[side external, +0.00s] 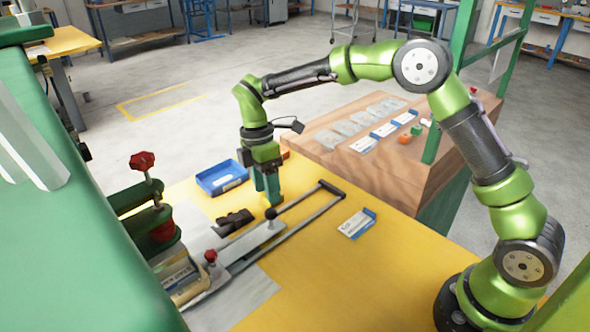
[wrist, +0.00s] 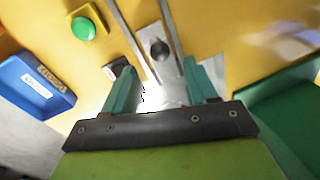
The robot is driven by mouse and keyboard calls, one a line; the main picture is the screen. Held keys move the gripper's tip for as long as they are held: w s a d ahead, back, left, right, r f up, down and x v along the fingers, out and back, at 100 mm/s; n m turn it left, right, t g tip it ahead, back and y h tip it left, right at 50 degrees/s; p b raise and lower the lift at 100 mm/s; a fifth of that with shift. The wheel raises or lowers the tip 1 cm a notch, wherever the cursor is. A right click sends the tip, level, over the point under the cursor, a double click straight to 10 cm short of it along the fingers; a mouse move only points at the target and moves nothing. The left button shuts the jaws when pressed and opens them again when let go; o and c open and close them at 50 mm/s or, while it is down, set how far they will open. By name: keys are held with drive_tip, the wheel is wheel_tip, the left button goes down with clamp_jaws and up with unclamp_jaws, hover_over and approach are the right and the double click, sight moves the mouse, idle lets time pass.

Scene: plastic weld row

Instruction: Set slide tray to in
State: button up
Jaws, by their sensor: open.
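The slide tray (side external: 245,243) is a light metal plate lying between two rails, reaching out from the press on the left. A dark round knob (side external: 270,213) stands on its outer end. The knob also shows in the wrist view (wrist: 158,48), ahead of and between the fingers. My gripper (side external: 269,199) points down close above the knob; I cannot tell whether it touches it. In the wrist view my gripper (wrist: 160,68) has its two green fingers spread wide, with nothing held between them.
The press with a red knob (side external: 142,160) stands at the left. A blue bin (side external: 222,178), a black block (side external: 233,221) and a blue-white packet (side external: 357,223) lie on the yellow table. A green button (wrist: 83,28) shows in the wrist view. A rail end bar (side external: 331,187) lies right of the gripper.

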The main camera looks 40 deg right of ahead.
drive_tip(key=f, duration=0.3)
drive_tip(key=s+f, duration=0.1)
drive_tip(key=f, duration=0.1)
drive_tip(key=shift+a+f, duration=0.1)
drive_tip(key=shift+f, duration=0.2)
clamp_jaws()
